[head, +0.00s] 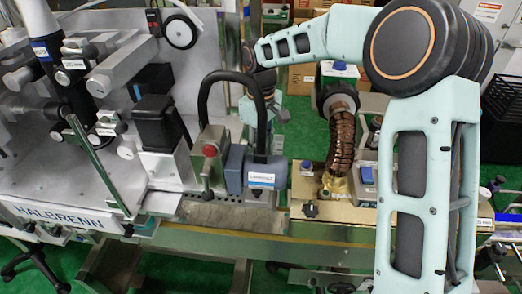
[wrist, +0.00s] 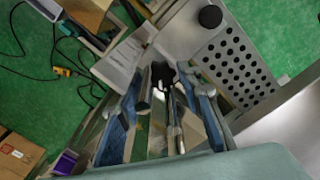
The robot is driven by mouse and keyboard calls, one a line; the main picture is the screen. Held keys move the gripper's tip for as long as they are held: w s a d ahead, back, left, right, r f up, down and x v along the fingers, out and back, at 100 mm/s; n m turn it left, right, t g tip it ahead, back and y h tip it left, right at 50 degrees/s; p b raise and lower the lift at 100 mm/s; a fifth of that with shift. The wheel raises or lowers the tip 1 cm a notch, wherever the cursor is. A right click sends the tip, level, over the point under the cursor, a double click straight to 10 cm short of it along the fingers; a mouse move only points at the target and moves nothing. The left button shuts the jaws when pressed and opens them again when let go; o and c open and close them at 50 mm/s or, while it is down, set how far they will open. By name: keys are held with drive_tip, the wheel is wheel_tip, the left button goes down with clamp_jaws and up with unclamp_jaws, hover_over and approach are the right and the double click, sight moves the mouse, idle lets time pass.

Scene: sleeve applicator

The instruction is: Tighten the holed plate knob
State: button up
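A grey plate with rows of round black holes (wrist: 222,50) shows at the upper right of the wrist view. A round black knob (wrist: 210,16) sits by its upper end. I cannot tell from its look how tight the knob is. I cannot make out this plate or knob in the head view. My arm (head: 320,38) reaches left across the top of the head view, and its far end is hidden behind the machinery.
Cables (wrist: 70,50) and a cardboard box (wrist: 18,160) lie on the green floor.

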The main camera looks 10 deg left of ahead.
drive_tip(key=shift+o, duration=0.9)
wheel_tip(320, 180, up, 12)
wheel_tip(320, 180, down, 12)
drive_tip(key=n+p, duration=0.3)
drive_tip(key=n, duration=0.7)
drive_tip(key=shift+d+f, duration=0.1)
